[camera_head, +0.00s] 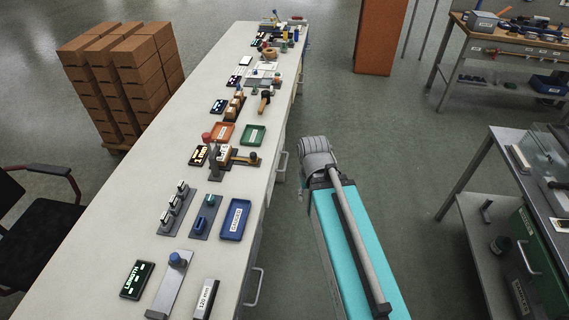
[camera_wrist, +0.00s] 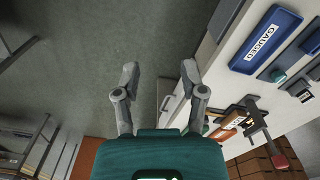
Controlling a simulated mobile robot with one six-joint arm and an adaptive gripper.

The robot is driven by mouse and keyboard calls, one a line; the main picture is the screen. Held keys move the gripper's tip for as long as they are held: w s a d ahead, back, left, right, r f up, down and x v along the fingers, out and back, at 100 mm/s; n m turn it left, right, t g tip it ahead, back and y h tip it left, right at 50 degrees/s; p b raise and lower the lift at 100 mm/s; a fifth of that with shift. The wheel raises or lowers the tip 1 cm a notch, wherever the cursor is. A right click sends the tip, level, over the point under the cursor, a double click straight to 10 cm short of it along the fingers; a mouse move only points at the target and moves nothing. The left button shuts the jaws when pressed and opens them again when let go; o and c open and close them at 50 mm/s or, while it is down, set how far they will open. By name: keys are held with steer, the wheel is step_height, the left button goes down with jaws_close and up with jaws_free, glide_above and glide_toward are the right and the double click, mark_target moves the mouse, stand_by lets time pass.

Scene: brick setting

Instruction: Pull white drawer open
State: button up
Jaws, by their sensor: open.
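The white drawer fronts line the right side of the long white bench. In the head view, one bar handle (camera_head: 282,167) is left of my arm's end and another handle (camera_head: 254,288) is nearer the camera. In the wrist view, the white drawer front (camera_wrist: 177,100) is seen steeply, with a thin pale handle beside my right finger. The drawer looks closed. My gripper (camera_wrist: 160,72) is open and empty, its two grey fingers spread over the floor. The right finger overlaps the bench edge in the picture; I cannot tell whether it touches. In the head view the fingers are mostly hidden.
The white bench top (camera_head: 110,215) carries a blue tray (camera_head: 234,220), a green tray (camera_head: 253,135), gauges and displays. A metal workbench (camera_head: 475,175) is at right. The floor between is clear.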

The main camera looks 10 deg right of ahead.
steer(key=shift+f, duration=0.1)
steer(key=w+a+f+m+t+y+b, duration=0.1)
steer(key=w+f+y+b, duration=0.2)
steer(key=w+f+b, duration=0.35)
steer(key=w+a+f+t+y+b, duration=0.1)
steer(key=w+a+f+y+b, duration=0.15)
steer(key=f+b, duration=0.55)
steer(key=m+t+y+b, duration=0.8)
steer(key=t+y+b, duration=0.25)
steer(key=b, duration=3.15)
glide_toward(286, 162)
steer(key=s+d+f+h, duration=0.1)
steer(key=s+d, duration=0.1)
steer(key=s, duration=0.1)
steer(key=shift+w+d+f+t, duration=0.15)
steer(key=shift+w+d+t, duration=0.05)
steer(key=shift+d+t, duration=0.15)
steer(key=shift+w+a+p, duration=0.1)
steer(key=shift+a+p, duration=0.1)
steer(key=shift+p, duration=0.1)
steer(key=p+x, duration=0.2)
steer(key=x, duration=1.1)
steer(key=shift+w+a, duration=0.15)
steer(key=shift+a, duration=0.1)
